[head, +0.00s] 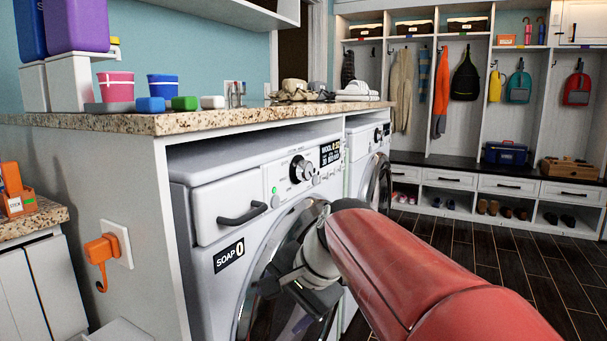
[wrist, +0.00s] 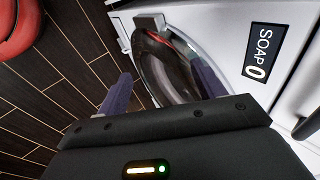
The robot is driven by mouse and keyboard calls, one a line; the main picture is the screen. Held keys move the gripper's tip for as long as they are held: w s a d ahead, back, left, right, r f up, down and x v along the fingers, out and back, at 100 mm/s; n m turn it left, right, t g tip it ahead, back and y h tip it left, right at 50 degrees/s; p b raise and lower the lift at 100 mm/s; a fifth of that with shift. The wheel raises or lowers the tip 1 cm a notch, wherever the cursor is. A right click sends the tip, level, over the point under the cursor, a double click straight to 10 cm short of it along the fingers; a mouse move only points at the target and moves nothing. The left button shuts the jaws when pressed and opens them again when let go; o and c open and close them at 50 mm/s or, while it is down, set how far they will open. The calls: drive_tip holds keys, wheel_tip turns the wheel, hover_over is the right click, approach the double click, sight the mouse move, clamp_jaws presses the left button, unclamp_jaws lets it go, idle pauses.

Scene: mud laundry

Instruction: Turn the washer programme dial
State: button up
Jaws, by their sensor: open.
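The front-loading washer (head: 222,232) stands under the counter in the head view, with a drawer at its upper left and a round glass door below. Its programme dial (head: 302,169) is a dark knob with a light face, on the upper panel left of the lit display (head: 330,152). My gripper (wrist: 163,85) is open and empty in the wrist view, its two fingers spread in front of the door glass (wrist: 160,62). In the head view it is in front of the door, below the dial and apart from it. The dial is not visible in the wrist view.
The drawer handle (head: 242,213) sticks out left of the dial. The granite counter (head: 150,124) overhangs the washer, with cups and blocks on top. A second machine (head: 367,150) stands beyond. The dark floor (head: 510,262) at right is clear.

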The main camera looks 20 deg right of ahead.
drive_tip(key=w+d+r+m+y, duration=0.25)
drive_tip(key=w+r+m, duration=0.2)
drive_tip(key=w, duration=0.55)
drive_tip(key=m+t+y, duration=0.7)
drive_tip(key=m, duration=0.4)
approach(309, 173)
drive_tip(key=x, duration=0.8)
drive_tip(key=shift+w+a+r, duration=0.1)
drive_tip(key=shift+w+a, duration=0.1)
drive_tip(key=shift+w, duration=0.1)
drive_tip(key=shift+c, duration=0.3)
drive_tip(key=c, duration=0.9)
drive_tip(key=shift+c, duration=0.2)
drive_tip(key=shift+n, duration=0.45)
